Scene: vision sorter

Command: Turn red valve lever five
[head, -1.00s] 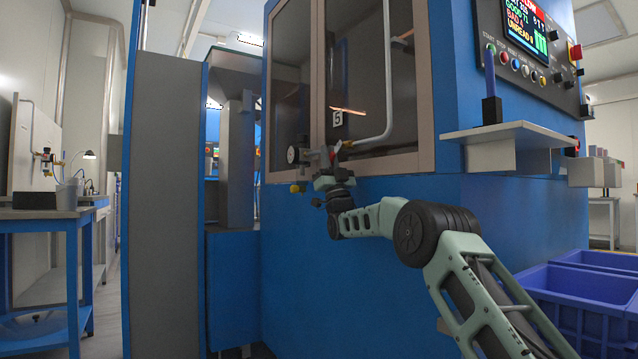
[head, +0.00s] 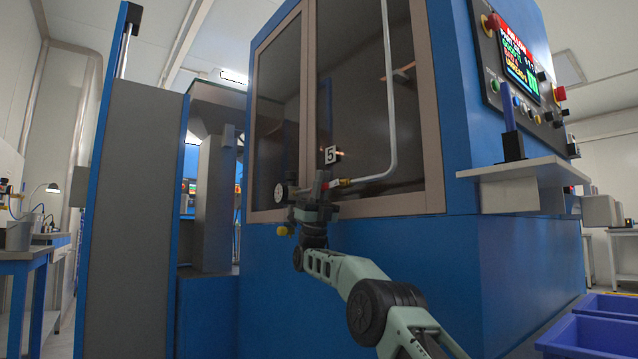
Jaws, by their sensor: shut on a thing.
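The number 5 tag (head: 332,155) is on the front of the blue machine, just above my gripper. My gripper (head: 321,184) is at the pipe fitting below that tag, shut on the valve lever. Only a small red bit of the lever (head: 325,186) shows; the jaws hide most of it, so its angle is hard to tell. A brass fitting (head: 341,183) joins the white pipe (head: 392,120) right of the gripper. A round gauge (head: 280,193) sits just left of it.
The blue machine (head: 350,260) with dark windows fills the middle. A grey shelf (head: 525,170) juts out at right below a control panel (head: 520,70). Blue bins (head: 590,338) stand low at right. A grey panel (head: 135,220) stands at left.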

